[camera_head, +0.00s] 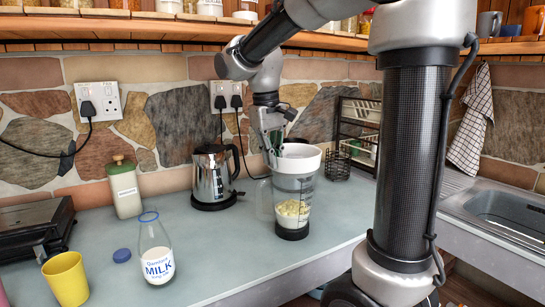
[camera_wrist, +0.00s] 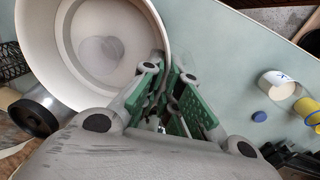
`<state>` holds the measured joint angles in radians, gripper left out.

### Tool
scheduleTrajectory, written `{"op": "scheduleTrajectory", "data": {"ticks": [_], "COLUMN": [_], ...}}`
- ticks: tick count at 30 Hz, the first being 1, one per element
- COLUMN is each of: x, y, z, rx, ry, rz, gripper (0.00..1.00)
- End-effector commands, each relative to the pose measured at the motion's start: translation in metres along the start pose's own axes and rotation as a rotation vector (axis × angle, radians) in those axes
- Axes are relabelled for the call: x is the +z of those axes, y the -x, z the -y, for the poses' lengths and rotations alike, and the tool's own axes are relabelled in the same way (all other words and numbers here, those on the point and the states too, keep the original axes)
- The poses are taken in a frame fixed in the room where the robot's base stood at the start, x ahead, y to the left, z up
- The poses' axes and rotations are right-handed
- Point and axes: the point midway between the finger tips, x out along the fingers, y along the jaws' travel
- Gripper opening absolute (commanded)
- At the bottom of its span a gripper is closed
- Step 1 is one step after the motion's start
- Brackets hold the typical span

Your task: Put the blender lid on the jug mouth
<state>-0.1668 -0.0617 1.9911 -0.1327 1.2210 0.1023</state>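The clear blender jug (camera_head: 291,196) stands upright on the counter, with a dark base and pale chunks inside. The white blender lid (camera_head: 299,160) is at the jug's mouth; I cannot tell whether it is fully seated. In the wrist view the lid (camera_wrist: 62,62) shows as a large hollow white round, close up, and it hides the jug below. My gripper (camera_head: 272,152) is at the lid's left edge. In the wrist view the green-padded fingers (camera_wrist: 170,85) lie either side of the lid's rim and appear closed on it.
A steel kettle (camera_head: 212,178) stands left of the jug. Further left are a green-topped canister (camera_head: 125,192), milk bottle (camera_head: 156,255), blue cap (camera_head: 122,255) and yellow cup (camera_head: 67,278). A dark rack (camera_head: 360,128) stands behind, a sink (camera_head: 505,213) lies right, and a shelf (camera_head: 170,30) hangs above.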

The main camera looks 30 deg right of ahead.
Motion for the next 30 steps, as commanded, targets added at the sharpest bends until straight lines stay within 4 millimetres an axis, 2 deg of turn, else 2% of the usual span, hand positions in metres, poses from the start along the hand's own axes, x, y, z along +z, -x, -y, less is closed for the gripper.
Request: {"op": "scheduleTrajectory", "data": {"ticks": [1, 4, 13, 17, 30], "x": [0.0, 0.0, 0.0, -0.001, -0.001], "y": [0.0, 0.0, 0.001, 0.01, 0.099], "z": [0.0, 0.0, 0.0, 0.0, 0.0], "rx": [0.0, 0.0, 0.0, 0.0, 0.0], "ry": [0.0, 0.001, 0.001, 0.001, 0.001], "rz": [-0.001, -0.001, -0.001, -0.002, -0.004], "gripper": [0.08, 0.26, 0.27, 0.27, 0.27]}}
